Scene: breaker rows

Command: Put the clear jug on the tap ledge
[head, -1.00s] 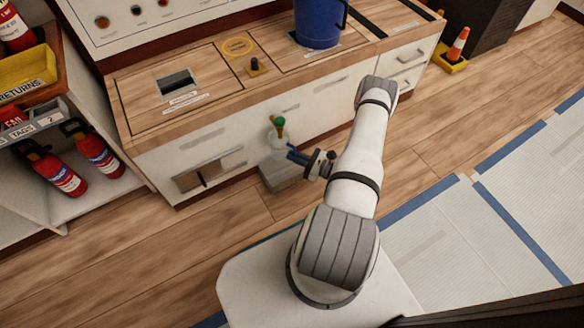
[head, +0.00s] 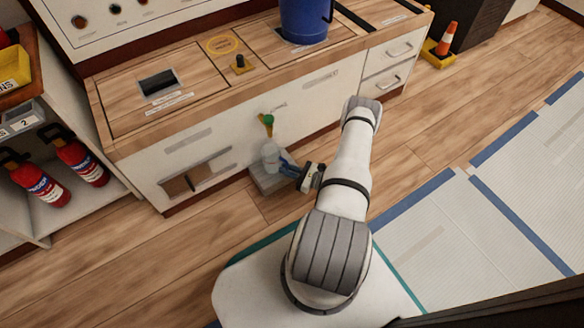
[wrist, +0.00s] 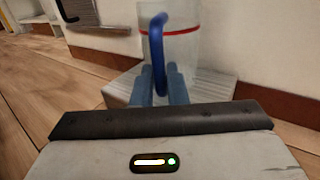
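The clear jug (head: 270,154) is upright just below the tap (head: 267,121), which has a green knob. In the wrist view the jug (wrist: 186,52) shows a red line near its top and a blue handle (wrist: 159,50) facing me. The tap ledge (head: 267,183) is a low grey block against the cabinet front; it also shows in the wrist view (wrist: 120,88). The jug's base is over the ledge, on it or very close; the fingers hide the contact. My gripper (head: 287,167) has its blue fingers on both sides of the handle, shut on it.
The wooden counter (head: 185,118) with a blue container (head: 304,20) stands above the ledge. A shelf with red fire extinguishers (head: 80,163) is at the left. An orange cone (head: 444,42) stands at the far right. The wooden floor around the ledge is clear.

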